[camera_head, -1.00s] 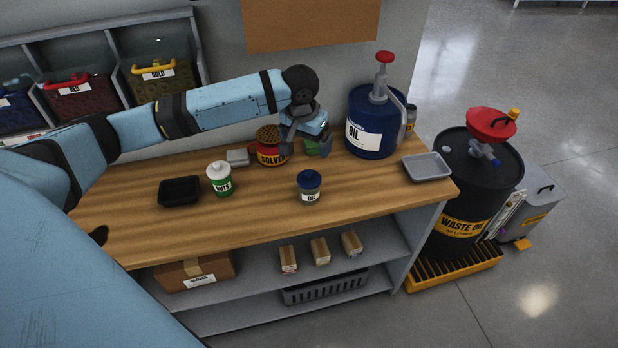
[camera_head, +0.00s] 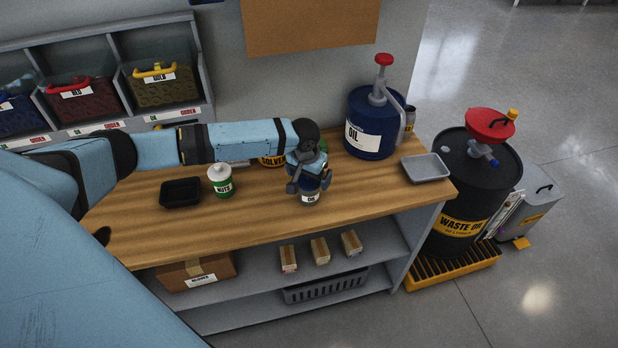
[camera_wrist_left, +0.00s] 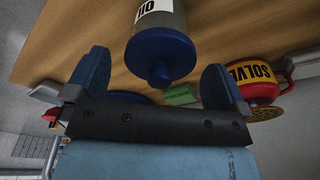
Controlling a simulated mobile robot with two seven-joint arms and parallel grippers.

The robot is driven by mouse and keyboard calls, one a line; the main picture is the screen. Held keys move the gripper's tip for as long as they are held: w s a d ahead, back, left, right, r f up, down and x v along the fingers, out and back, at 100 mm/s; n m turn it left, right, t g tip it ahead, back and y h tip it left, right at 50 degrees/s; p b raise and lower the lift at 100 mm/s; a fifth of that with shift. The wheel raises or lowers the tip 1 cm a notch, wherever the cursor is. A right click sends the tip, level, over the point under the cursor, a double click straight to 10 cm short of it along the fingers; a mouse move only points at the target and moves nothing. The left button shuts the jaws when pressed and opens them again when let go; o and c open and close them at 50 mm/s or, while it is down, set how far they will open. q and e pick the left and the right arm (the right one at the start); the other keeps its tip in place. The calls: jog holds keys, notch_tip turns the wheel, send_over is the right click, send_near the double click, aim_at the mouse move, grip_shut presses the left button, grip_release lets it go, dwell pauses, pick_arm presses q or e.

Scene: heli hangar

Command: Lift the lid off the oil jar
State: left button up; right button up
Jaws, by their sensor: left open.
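The small oil jar (camera_head: 310,198) stands upright on the wooden bench in the head view, with its blue lid mostly hidden behind my left gripper (camera_head: 308,188). In the left wrist view the jar's grey body (camera_wrist_left: 158,22) carries an OIL label, and its blue lid (camera_wrist_left: 160,55) with a round knob is on it. My left gripper is open, also seen in the left wrist view (camera_wrist_left: 160,85), its blue fingers on either side of the lid's knob and apart from it. My right gripper is not in view.
On the bench (camera_head: 250,215) are a green nuts jar (camera_head: 221,182), a black tray (camera_head: 180,193), a solvent can (camera_head: 272,161), a large blue oil container (camera_head: 368,125) with a pump and a grey tray (camera_head: 425,168). A waste oil drum (camera_head: 463,190) stands to the right.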

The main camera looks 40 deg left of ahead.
pick_arm(q)
jog(key=c, duration=0.9)
jog(key=shift+r, duration=0.15)
